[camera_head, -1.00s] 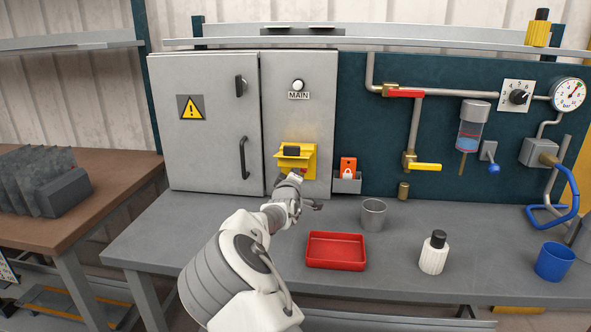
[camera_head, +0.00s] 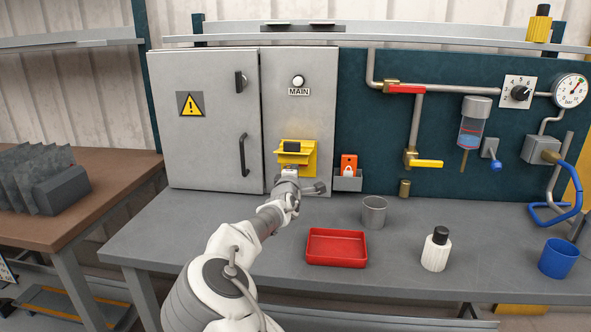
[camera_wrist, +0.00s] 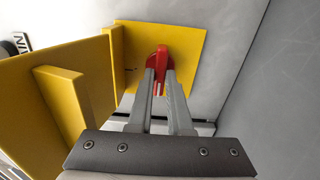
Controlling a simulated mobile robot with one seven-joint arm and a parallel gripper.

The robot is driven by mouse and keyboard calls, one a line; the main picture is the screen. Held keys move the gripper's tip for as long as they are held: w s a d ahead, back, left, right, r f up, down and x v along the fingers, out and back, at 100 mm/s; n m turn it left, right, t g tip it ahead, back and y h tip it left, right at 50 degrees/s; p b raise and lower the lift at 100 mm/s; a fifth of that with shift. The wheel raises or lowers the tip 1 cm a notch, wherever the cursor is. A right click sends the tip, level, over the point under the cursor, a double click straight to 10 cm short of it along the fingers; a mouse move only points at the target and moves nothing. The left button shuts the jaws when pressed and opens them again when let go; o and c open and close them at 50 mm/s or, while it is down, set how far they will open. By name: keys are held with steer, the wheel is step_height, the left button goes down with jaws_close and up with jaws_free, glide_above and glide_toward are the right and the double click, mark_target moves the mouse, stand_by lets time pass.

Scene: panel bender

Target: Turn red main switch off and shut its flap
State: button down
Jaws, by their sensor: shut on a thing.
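The red main switch handle (camera_wrist: 159,60) stands on a yellow plate (camera_wrist: 185,45) in the wrist view. My gripper (camera_wrist: 160,78) is shut on this handle, with one finger on each side of it. The yellow flap (camera_wrist: 85,95) is open and sticks out from the plate, to the left in the wrist view. In the head view the flap (camera_head: 296,157) juts from the grey cabinet below the MAIN label, and my gripper (camera_head: 290,172) is just under it. The handle is hidden there by the flap and my gripper.
A grey holder (camera_head: 348,184) with a red padlock-marked tag (camera_head: 349,164) is close on the right. A grey cup (camera_head: 374,211), a red tray (camera_head: 337,248), a white bottle (camera_head: 435,250) and a blue cup (camera_head: 558,258) stand on the bench. The bench's left part is clear.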

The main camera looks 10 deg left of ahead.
steer(key=c, duration=0.8)
jaws_free()
steer(key=shift+c, duration=0.2)
steer(key=shift+s, duration=0.15)
steer(key=s+p, duration=0.1)
steer(key=s, duration=1.6)
steer(key=shift+a, duration=0.3)
steer(key=shift+s, duration=0.1)
